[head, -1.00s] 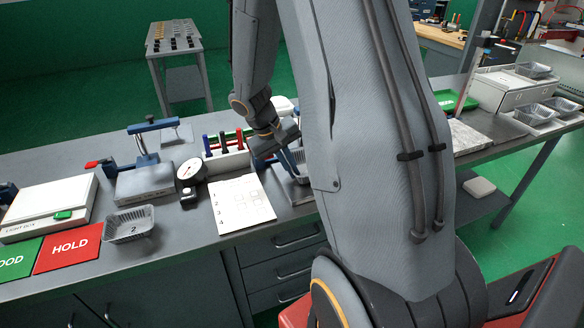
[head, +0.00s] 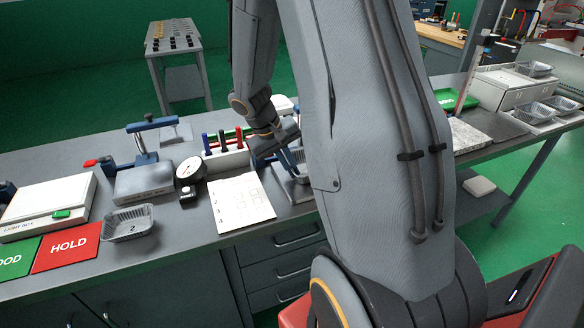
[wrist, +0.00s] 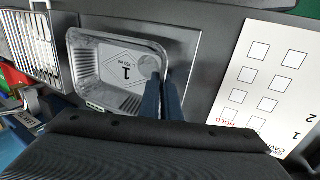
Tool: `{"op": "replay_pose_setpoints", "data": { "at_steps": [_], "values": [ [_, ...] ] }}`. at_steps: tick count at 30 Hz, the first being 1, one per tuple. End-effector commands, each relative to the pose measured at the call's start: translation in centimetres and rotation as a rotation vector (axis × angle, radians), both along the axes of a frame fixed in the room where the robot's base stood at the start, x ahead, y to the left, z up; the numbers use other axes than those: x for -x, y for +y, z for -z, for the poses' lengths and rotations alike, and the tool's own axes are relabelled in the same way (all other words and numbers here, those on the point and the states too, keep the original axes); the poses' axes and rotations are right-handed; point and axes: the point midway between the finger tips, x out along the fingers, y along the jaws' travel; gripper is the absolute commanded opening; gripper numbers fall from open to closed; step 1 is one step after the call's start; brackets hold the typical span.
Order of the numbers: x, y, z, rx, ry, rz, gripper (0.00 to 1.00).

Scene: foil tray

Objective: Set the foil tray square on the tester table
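The foil tray, with a "1" on its floor, shows in the wrist view (wrist: 85,62). In the head view it is mostly hidden behind my arm, with a small part showing (head: 299,157). It is over the flat grey plate of the tester table (wrist: 190,48), its sides roughly in line with the plate's edges. I cannot tell whether it rests fully on the plate. My gripper (wrist: 163,85) is at the tray's right wall in the wrist view, its two dark blue fingers close together with the wall between them. In the head view my gripper (head: 289,163) points down there.
A printed sheet (head: 241,200) lies beside the plate. A dial gauge (head: 190,170) and a pen rack (head: 226,158) stand close by. Another tray, marked 2 (head: 129,224), is near the front edge, by the red HOLD card (head: 67,247). More trays (head: 532,112) are at right.

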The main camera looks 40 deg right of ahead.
Motion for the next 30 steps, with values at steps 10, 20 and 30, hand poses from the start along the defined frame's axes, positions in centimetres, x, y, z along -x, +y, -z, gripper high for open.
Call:
{"op": "replay_pose_setpoints", "data": {
  "at_steps": [10, 20, 30],
  "values": [
    [0.00, 0.00, 0.23, 0.000, 0.000, 0.000, 0.24],
    [-0.17, 0.31, 0.25, -0.001, -0.003, -0.005, 0.25],
    [-0.30, 0.48, -0.12, -0.002, -0.005, -0.006, 0.25]
  ]
}}
